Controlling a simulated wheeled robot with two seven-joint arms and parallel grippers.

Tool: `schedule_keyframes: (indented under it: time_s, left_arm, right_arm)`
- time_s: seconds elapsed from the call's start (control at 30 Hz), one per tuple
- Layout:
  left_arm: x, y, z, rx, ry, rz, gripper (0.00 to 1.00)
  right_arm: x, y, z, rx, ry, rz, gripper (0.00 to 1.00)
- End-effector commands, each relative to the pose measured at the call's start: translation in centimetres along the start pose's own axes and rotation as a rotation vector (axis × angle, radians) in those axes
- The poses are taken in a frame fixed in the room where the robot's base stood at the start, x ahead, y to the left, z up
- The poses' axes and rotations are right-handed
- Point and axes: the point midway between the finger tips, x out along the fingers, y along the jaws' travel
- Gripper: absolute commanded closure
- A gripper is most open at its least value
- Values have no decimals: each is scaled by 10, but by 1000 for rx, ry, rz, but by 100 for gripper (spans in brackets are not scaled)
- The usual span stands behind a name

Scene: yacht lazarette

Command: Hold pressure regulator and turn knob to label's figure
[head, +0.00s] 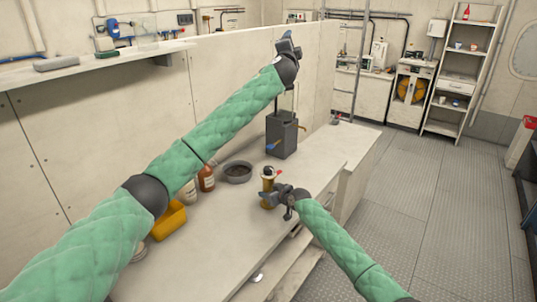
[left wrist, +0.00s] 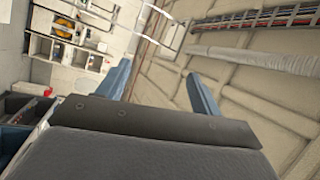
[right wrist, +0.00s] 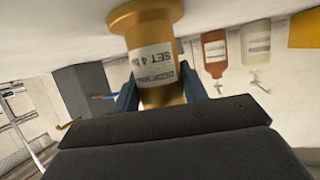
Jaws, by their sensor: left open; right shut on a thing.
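My left gripper (head: 288,44) is raised high above the bench, open and empty, also in the left wrist view (left wrist: 160,85).
A dark grey box (head: 282,137) with blue and orange levers stands behind the regulator. A dark bowl (head: 238,172), brown bottle (head: 206,179) and yellow container (head: 169,221) are to its left. The bench top (head: 236,228) in front is clear. A partition (head: 225,75) runs behind.

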Motion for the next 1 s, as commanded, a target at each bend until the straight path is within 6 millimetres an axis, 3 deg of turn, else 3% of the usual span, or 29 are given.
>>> schedule_keyframes:
  time_s: [0.13, 0.27, 0.53, 0.77, 1.0]
  left_arm:
    - [9, 1, -29, 208, 161, -91, 35]
    - [10, 17, -53, 389, 312, -131, 35]
    - [-2, 88, -81, 750, 629, -100, 35]
    - [-25, 174, -70, 1028, 888, 42, 35]
    - [-56, 254, -27, 1277, 1131, 282, 35]
  right_arm:
    - [0, 0, 0, 0, 0, 0, 89]
    - [0, 0, 0, 0, 0, 0, 89]
    - [0, 0, 0, 0, 0, 0, 89]
    - [0, 0, 0, 0, 0, 0, 89]
    - [0, 0, 0, 0, 0, 0, 89]
